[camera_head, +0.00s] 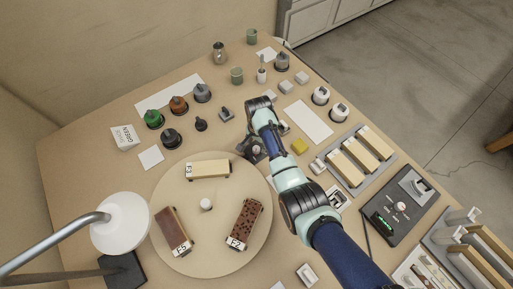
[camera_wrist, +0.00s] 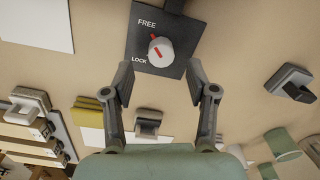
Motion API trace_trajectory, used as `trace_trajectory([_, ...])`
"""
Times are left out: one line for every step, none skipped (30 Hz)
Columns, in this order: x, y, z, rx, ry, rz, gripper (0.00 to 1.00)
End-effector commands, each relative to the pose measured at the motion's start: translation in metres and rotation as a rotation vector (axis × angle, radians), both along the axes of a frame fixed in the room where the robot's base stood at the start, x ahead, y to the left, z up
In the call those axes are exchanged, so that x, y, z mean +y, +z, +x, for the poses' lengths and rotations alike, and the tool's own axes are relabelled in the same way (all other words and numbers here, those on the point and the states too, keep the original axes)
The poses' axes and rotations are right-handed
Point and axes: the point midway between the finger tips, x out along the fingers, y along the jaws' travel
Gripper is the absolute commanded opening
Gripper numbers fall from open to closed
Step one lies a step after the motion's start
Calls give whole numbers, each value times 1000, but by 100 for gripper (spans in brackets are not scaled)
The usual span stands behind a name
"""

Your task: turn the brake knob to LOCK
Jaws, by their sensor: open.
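The brake knob (camera_wrist: 160,51) is a round pale knob with a red mark on a dark square plate (camera_wrist: 142,40) in the wrist view. The plate reads FREE at upper left and LOCK at lower left. The red mark slants up and left, towards FREE. My gripper (camera_wrist: 160,74) is open and empty, its fingertips spread to the left and right of the plate's lower part. The knob lies between and slightly beyond the tips, with clear space on both sides. In the head view the dark plate (camera_head: 248,146) is partly hidden by my arm.
A round turntable (camera_head: 206,262) with several labelled blocks stands just left of the plate in the head view. A yellow block (camera_head: 299,146) and a tray of wooden bars (camera_head: 349,169) lie to the right. A lamp (camera_head: 122,224) stands at lower left.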

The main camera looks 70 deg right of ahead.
Motion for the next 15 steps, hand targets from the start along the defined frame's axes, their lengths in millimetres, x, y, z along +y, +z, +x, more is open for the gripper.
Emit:
trace_trajectory([0,-14,0,1,1,1,58])
trace_trajectory([0,-19,0,1,1,1,58])
trace_trajectory([0,-25,1,1,1,0,58])
trace_trajectory([0,-28,1,0,1,0,58])
trace_trajectory([0,-31,1,0,1,0,58])
trace_trajectory([0,-34,1,0,1,0,58])
trace_trajectory([0,-35,1,-1,1,-1,58])
trace_trajectory([0,-36,1,-2,2,-2,58])
trace_trajectory([0,-37,2,-2,2,-2,58])
trace_trajectory([0,-37,2,-2,2,-2,58])
trace_trajectory([0,-37,2,-2,2,-2,58])
trace_trajectory([0,-37,2,-2,2,-2,58])
trace_trajectory([0,-36,1,-2,2,-2,58])
trace_trajectory([0,-36,1,-2,2,-2,58])
trace_trajectory([0,-36,1,-2,2,-2,58])
